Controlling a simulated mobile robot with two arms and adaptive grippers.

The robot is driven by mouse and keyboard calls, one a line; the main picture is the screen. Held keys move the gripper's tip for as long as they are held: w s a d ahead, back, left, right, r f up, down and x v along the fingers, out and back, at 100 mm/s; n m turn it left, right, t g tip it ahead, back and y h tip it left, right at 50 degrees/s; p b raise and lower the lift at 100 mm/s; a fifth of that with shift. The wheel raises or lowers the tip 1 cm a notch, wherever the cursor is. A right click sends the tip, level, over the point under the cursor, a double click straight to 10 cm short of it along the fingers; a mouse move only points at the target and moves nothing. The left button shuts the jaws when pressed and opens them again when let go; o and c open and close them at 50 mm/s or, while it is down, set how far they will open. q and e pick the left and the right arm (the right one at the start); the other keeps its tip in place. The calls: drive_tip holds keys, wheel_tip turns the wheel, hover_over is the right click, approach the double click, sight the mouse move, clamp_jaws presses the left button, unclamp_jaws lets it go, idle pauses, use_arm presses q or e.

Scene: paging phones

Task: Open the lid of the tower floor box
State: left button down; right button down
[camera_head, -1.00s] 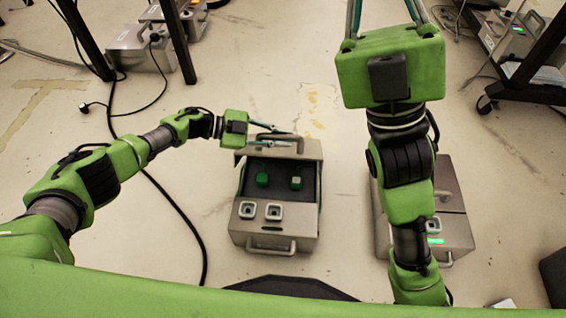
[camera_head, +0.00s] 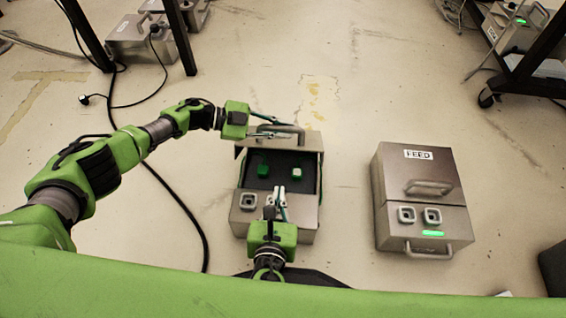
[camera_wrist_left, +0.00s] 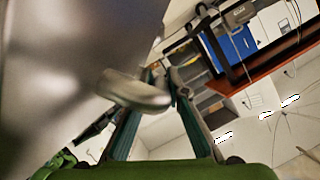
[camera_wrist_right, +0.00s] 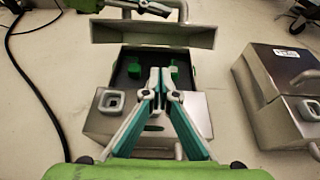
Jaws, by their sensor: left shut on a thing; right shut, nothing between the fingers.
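The grey metal floor box (camera_head: 246,222) in the middle has its lid (camera_head: 313,142) swung up at the far side; no name label shows on it. The dark interior (camera_head: 280,160) is exposed, with green blocks (camera_head: 263,170) inside. My left gripper (camera_head: 284,127) is shut on the lid handle (camera_head: 292,130); the handle (camera_wrist_left: 137,92) also shows blurred between the fingers in the left wrist view. My right gripper (camera_head: 276,191) is shut and empty above the box's front, facing the opening. It partly hides the front panel and its sockets (camera_wrist_right: 112,101).
A closed box marked FEED (camera_head: 417,155) stands to the right with a green light. A black cable (camera_head: 180,205) runs on the floor left of the middle box. Grey boxes (camera_head: 140,35) and a wheeled rack (camera_head: 520,75) stand farther back. Floor between the two boxes is clear.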

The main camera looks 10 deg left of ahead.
use_arm(q)
drive_tip(key=shift+r, duration=0.15)
use_arm(e)
drive_tip(key=shift+w+f, duration=0.15)
drive_tip(key=shift+f, duration=0.05)
drive_tip(key=w, duration=1.1)
